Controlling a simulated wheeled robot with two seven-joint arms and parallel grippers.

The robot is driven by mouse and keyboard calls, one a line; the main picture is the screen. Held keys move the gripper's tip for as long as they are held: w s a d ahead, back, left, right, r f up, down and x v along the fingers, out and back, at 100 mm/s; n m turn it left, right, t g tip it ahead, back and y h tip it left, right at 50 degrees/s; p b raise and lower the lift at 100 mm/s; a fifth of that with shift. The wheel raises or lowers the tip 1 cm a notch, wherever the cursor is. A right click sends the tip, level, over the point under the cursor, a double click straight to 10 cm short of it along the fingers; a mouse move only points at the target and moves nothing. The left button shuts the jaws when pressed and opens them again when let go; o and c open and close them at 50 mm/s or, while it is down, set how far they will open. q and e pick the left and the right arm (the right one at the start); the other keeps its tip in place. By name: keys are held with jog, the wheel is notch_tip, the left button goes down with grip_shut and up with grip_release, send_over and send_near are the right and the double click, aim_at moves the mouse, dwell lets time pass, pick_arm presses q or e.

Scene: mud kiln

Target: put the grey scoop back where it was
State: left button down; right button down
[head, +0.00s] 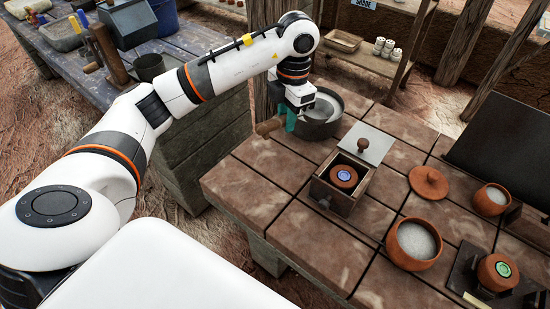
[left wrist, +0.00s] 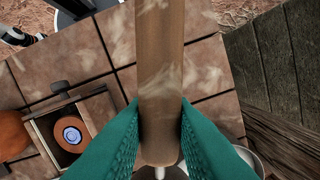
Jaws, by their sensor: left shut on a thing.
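My left gripper (head: 293,118), with teal fingers, is shut on the wooden handle (head: 268,126) of the scoop, at the left edge of the tiled table. In the left wrist view the fingers (left wrist: 160,128) press on both sides of that handle (left wrist: 160,60), and a short pale metal neck (left wrist: 165,172) shows below it. The scoop's grey head is largely hidden by the gripper and the pan wall, so I cannot tell whether it touches the contents. A round grey metal pan (head: 334,128) stands right beside the gripper.
A wooden box (head: 333,196) with a blue-marked round piece stands right of the pan. Terracotta bowls of pale powder (head: 415,243) (head: 491,199) and a terracotta lid (head: 429,182) lie farther right. A blue-grey workbench (head: 190,62) is behind left. The front-left tiles are clear.

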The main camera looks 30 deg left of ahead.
aim_at(276, 159)
pick_arm(q)
jog(key=a+f+n+b, duration=0.1)
jog(key=f+n, duration=0.3)
jog(key=a+f+n+b, duration=0.1)
jog(key=f+n, duration=0.3)
jog(key=f, duration=0.1)
jog(key=a+f+n+t+b, duration=0.1)
jog(key=f+n, duration=0.4)
jog(key=shift+w+a+b, duration=0.2)
jog(key=shift+w+b, duration=0.1)
jog(key=shift+w, duration=0.1)
jog(key=shift+f, duration=0.1)
jog(key=c, duration=1.3)
grip_release()
jog(key=shift+o, duration=0.2)
